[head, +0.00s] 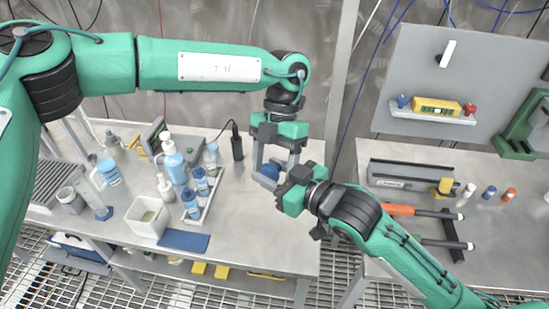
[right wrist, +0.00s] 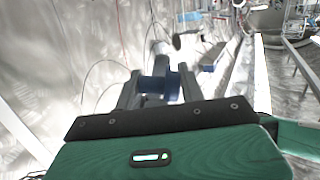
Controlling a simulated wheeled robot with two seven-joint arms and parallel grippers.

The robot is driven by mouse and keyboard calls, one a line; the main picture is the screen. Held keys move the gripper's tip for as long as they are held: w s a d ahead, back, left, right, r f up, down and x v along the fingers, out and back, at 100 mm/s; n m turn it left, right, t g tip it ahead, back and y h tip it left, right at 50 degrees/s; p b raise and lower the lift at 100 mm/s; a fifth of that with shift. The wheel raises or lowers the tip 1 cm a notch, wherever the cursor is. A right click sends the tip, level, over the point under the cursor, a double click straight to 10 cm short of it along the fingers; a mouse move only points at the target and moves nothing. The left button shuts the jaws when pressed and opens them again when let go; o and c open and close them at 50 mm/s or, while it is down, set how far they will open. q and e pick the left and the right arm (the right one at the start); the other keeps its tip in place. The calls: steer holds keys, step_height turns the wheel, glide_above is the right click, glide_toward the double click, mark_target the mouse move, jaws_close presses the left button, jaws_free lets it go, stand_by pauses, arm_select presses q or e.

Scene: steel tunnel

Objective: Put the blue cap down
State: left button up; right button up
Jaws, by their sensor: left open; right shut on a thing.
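The blue cap (head: 268,173) is between the fingers of my right gripper (head: 270,175), above the right part of the left table in the head view. In the right wrist view the cap (right wrist: 158,86) is dark blue and held between both fingers of the right gripper (right wrist: 158,88). My left gripper (head: 275,165) points down just behind it, open, with its fingers close to the cap. The overlap hides whether the left fingers touch the cap.
Several blue-labelled bottles (head: 190,203) stand on a tray left of the grippers. A white bin (head: 147,217) and a blue mat (head: 183,241) lie near the table's front edge. The tabletop (head: 265,235) in front of the grippers is clear. A metal post (head: 340,80) rises behind them.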

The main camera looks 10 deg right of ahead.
arm_select(q)
steer(key=c, duration=1.1)
steer(key=shift+c, duration=0.3)
arm_select(e)
steer(key=o, duration=1)
steer(key=s+d+f+m+t+h, duration=0.1)
steer(key=d+f+m+h, duration=0.1)
steer(key=d+f+h, duration=0.1)
steer(key=s+d+f+m+t+h, duration=0.1)
steer(key=s+d+f+m+h, duration=0.1)
steer(key=d+f+m+h, duration=0.1)
steer(key=s+d+f+m+t+h, duration=0.1)
steer(key=d+f+m+h, duration=0.2)
steer(key=d+f, duration=0.3)
steer(key=shift+s+d+t+h, duration=0.2)
steer(key=shift+d+h, duration=0.2)
steer(key=shift+d, duration=0.25)
steer(key=shift+s+d+t+h, duration=0.2)
steer(key=shift+d+h, duration=0.2)
steer(key=shift+d, duration=0.25)
